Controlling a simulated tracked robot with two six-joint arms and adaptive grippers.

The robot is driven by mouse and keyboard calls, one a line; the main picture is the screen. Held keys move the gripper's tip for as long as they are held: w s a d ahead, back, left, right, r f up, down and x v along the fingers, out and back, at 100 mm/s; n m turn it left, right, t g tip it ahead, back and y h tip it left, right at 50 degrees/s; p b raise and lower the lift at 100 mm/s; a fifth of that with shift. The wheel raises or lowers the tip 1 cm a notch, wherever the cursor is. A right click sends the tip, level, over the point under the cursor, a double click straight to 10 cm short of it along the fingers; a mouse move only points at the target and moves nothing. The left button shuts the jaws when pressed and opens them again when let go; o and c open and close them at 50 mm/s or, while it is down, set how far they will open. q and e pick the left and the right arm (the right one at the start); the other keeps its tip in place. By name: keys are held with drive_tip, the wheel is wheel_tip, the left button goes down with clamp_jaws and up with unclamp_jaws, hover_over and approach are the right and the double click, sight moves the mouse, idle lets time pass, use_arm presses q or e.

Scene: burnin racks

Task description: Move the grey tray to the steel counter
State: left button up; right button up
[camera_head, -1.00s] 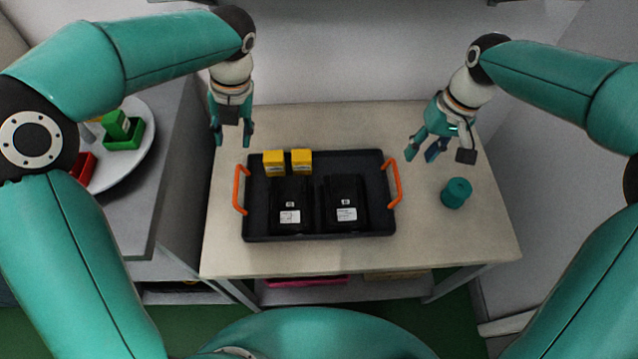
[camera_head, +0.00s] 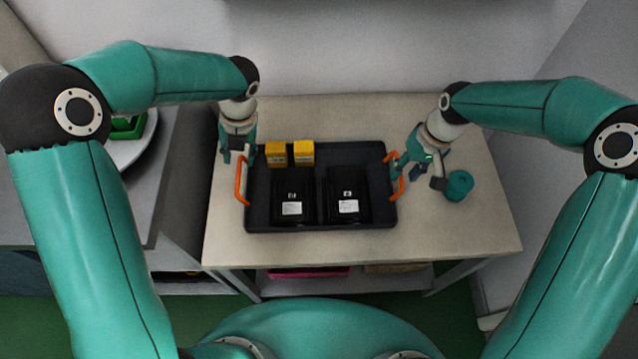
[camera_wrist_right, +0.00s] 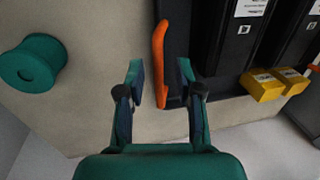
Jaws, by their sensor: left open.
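The grey tray (camera_head: 320,230) is dark, with an orange handle at each end, and lies on the light table. It carries two black boxes with white labels (camera_head: 293,196) (camera_head: 346,196) and two yellow boxes (camera_head: 276,153) (camera_head: 303,152). My left gripper (camera_head: 235,160) is open at the left orange handle (camera_head: 241,180); whether the handle is between its fingers is unclear. My right gripper (camera_head: 418,178) is open at the right orange handle (camera_head: 397,180). In the right wrist view, that handle (camera_wrist_right: 161,60) reaches between the open fingers (camera_wrist_right: 161,88), with gaps visible. The steel counter (camera_head: 185,180) is probably the grey surface at left.
A teal cylinder (camera_head: 458,185) stands on the light table (camera_head: 440,235) right of the tray, close to my right gripper; it also shows in the right wrist view (camera_wrist_right: 30,64). A white round plate (camera_head: 138,145) with a green block (camera_head: 128,128) sits on the grey surface.

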sight(239, 167)
use_arm(q)
drive_tip(key=x, duration=0.6)
drive_tip(key=shift+f, duration=0.15)
use_arm(e)
drive_tip(key=f, duration=0.3)
drive_tip(key=a+f, duration=0.1)
drive_tip(key=f, duration=0.2)
drive_tip(key=shift+a+f, duration=0.1)
drive_tip(key=shift+f, duration=0.05)
use_arm(q)
drive_tip(key=c, duration=0.6)
use_arm(e)
drive_tip(key=c, duration=0.6)
use_arm(q)
clamp_jaws()
use_arm(e)
clamp_jaws()
